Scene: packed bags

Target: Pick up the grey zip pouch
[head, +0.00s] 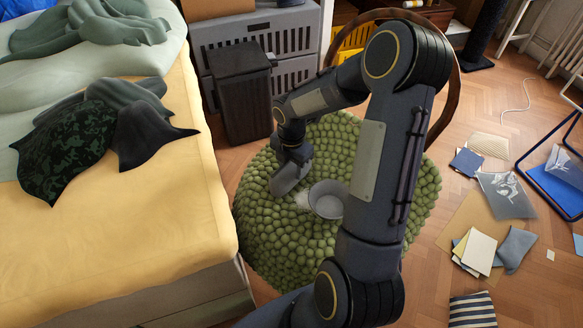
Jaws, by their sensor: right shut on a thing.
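My right gripper (295,156) is over the round green pebbled rug, pointing down. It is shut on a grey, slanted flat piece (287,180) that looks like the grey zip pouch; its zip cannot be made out. The piece hangs just above or touches the rug; I cannot tell which. The fingertips are small and partly hidden by my wrist. My left gripper is not in view.
A bed (180,230) with dark cloths is at left. A dark bin (243,105) stands behind. Papers and a blue-grey pouch (515,249) lie at right.

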